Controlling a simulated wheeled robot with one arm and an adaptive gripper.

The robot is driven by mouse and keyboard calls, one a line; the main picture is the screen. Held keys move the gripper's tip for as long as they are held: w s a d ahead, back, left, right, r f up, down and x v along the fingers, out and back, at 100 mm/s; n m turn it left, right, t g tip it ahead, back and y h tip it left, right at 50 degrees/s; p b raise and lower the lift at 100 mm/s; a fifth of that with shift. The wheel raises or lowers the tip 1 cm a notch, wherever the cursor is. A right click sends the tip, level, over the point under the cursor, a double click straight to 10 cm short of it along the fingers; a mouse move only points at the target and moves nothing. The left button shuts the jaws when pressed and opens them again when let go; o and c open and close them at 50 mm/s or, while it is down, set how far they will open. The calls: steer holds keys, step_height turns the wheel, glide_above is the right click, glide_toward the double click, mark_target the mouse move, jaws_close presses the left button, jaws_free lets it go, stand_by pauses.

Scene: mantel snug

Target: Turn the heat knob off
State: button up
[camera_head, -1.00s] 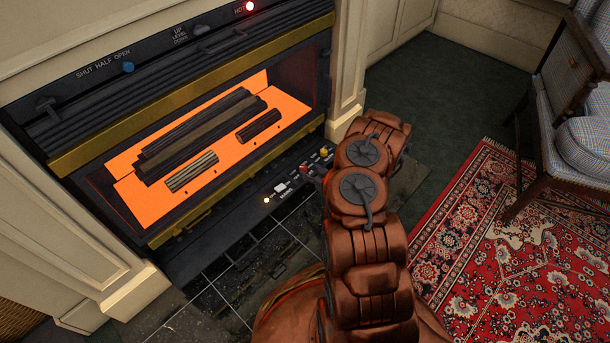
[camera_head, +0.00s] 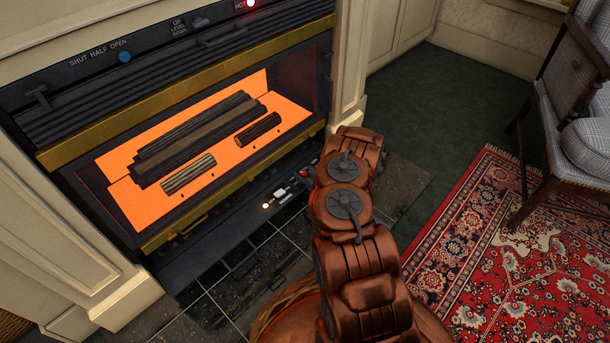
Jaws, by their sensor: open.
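The heater's low control strip (camera_head: 232,222) runs under the firebox. It carries a lit amber lamp (camera_head: 265,205), a white switch (camera_head: 280,193) and a small red part (camera_head: 305,172) beside my arm. I cannot tell which part is the heat knob; the strip's right end is hidden behind my copper arm. The firebox bed (camera_head: 212,154) glows orange around dark logs, and a red lamp (camera_head: 251,3) is lit by the word HOT at the top. My gripper is hidden behind my arm links, so its place relative to the knob does not show.
A brass bar (camera_head: 130,122) crosses the heater front. A checked armchair (camera_head: 565,95) and red patterned rug (camera_head: 510,235) are at right. Green carpet (camera_head: 450,100) is clear beyond my arm.

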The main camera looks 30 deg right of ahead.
jaws_close()
steer(key=shift+r, duration=0.1)
stand_by(0.4)
steer(key=shift+d+r+n+p, duration=0.1)
steer(key=shift+r+n+p, duration=0.15)
steer(key=shift+p, duration=0.6)
steer(key=shift+n+y+p, duration=0.35)
steer(key=shift+y+p, duration=0.45)
steer(key=shift+p, duration=0.1)
steer(key=shift+d+f+n+g+y+p, duration=0.1)
steer(key=shift+f+n+g+y+p, duration=0.1)
steer(key=shift+n+y+p, duration=0.4)
steer(key=shift+d+f+n+g+y+p, duration=0.1)
steer(key=shift+n+g+y+p, duration=0.2)
steer(key=shift+y, duration=0.5)
steer(key=n+y+b, duration=0.1)
steer(key=n+g+y+b, duration=0.1)
steer(key=y, duration=0.1)
steer(key=shift+w+f+n+b, duration=0.1)
steer(key=shift+f+n+b, duration=0.2)
steer(key=shift+b, duration=0.1)
steer(key=shift+d+r+n+g+y+b, duration=0.15)
steer(key=shift+n+g+y+b, duration=0.55)
steer(key=shift+y+b, duration=0.3)
steer(key=shift+r+n+g+y+b, duration=0.15)
steer(key=shift+n+g+y+b, duration=0.3)
steer(key=shift+b, duration=0.4)
